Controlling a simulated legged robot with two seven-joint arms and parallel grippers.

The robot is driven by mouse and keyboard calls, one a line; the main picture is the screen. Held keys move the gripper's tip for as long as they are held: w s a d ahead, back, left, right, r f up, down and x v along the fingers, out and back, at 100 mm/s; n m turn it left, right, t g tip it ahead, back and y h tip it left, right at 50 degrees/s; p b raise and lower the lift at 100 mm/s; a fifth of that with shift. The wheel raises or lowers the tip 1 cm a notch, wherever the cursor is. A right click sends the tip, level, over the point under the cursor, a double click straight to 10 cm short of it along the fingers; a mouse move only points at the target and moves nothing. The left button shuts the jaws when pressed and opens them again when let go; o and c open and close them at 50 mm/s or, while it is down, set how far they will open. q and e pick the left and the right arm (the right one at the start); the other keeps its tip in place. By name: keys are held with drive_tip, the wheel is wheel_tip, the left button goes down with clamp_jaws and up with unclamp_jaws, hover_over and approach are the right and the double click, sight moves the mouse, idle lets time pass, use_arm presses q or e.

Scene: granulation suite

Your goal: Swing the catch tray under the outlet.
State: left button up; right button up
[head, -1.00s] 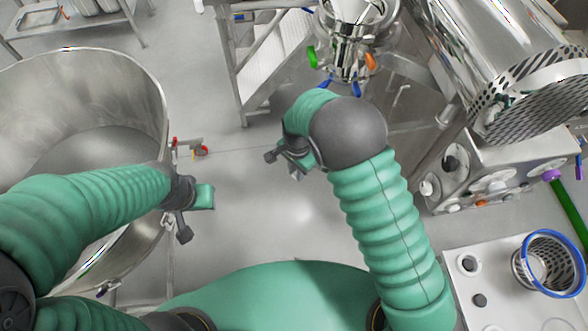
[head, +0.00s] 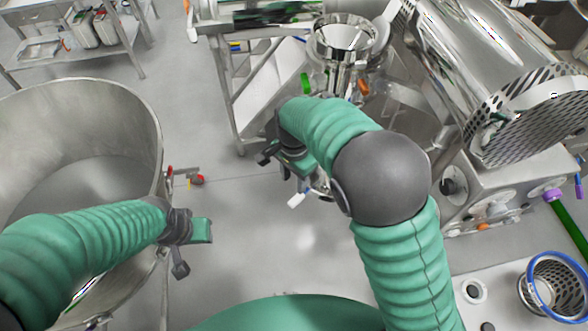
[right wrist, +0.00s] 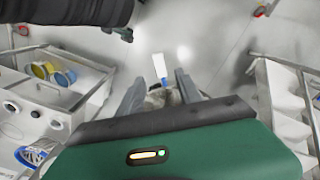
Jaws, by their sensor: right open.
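The steel outlet vessel (head: 340,50) with green and orange clamps stands at the upper middle; its lower end is hidden by my right arm. A white-tipped handle (head: 296,200) sticks out below my right gripper (head: 287,165), with a bit of metal beside it; the tray itself I cannot make out. In the right wrist view the white handle (right wrist: 159,65) has a blue collar and points away between the fingers of my open right gripper (right wrist: 160,88). I cannot tell whether they touch it. My left gripper (head: 182,245) hangs beside the large steel bowl, its fingers unclear.
The large steel bowl (head: 85,110) fills the left. A perforated steel drum (head: 530,115) on a machine stands at the right. A blue-rimmed basket (head: 553,285) sits on a white top at lower right. A frame with steps (head: 250,90) is behind my right gripper. Floor between is clear.

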wheel_tip(320, 180, up, 6)
drive_tip(key=shift+r, duration=0.2)
drive_tip(key=shift+w, duration=0.1)
